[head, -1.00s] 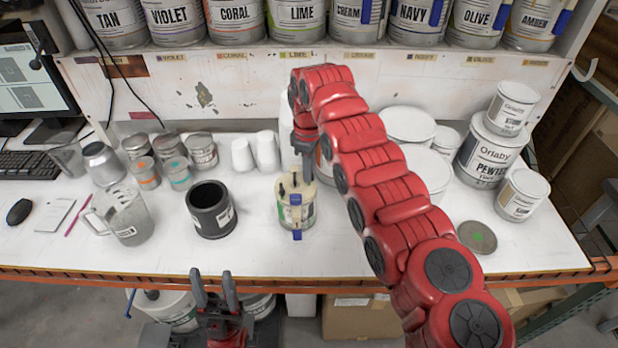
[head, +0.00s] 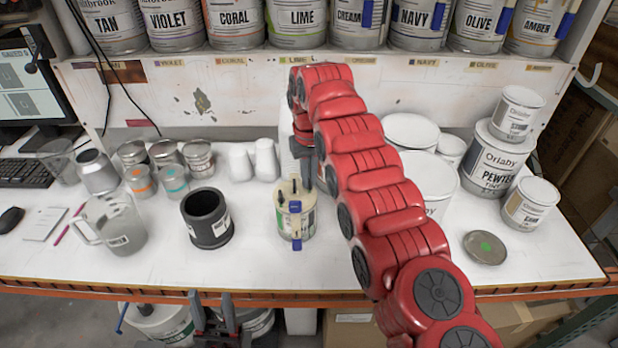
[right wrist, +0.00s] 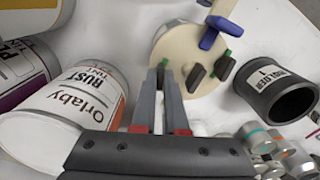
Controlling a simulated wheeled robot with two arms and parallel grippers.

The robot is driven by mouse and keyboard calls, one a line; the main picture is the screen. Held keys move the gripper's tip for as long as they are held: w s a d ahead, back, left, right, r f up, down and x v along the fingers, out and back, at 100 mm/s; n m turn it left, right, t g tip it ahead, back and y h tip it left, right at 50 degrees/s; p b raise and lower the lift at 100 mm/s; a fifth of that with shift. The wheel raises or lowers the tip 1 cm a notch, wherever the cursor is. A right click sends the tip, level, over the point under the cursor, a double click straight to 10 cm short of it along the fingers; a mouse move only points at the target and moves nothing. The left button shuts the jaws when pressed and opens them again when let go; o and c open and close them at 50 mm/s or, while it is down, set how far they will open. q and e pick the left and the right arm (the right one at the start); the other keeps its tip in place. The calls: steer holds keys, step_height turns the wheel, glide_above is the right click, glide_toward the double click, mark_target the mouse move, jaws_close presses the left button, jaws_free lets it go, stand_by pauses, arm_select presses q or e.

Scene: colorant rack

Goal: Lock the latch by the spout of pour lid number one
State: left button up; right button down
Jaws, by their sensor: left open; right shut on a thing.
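The cream pour lid (head: 284,190) sits on a small can (head: 310,215) near the middle of the bench, with blue parts (head: 295,207) at its front. In the right wrist view the lid (right wrist: 168,42) shows a blue piece (right wrist: 210,36) at its spout side and dark tabs with green marks. My right gripper (head: 307,182) reaches down to the lid's right side. In the right wrist view its fingers (right wrist: 161,92) are shut on a dark latch tab, mostly hidden between them. My left gripper (head: 212,312) is open and empty, low before the bench's front edge.
A black holder (head: 208,228) stands left of the can, and a clear pitcher (head: 122,228) further left. White bottles (head: 240,162) and small tins stand behind. White paint cans (head: 431,172) stand right, partly behind my right arm. The bench front is mostly clear.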

steer(key=shift+m, duration=0.5)
steer(key=c, duration=0.9)
jaws_free()
steer(key=shift+c, duration=0.2)
steer(key=shift+r, duration=0.1)
step_height(320, 180, up, 17)
steer(key=p, duration=1.7)
steer(key=shift+r, duration=0.15)
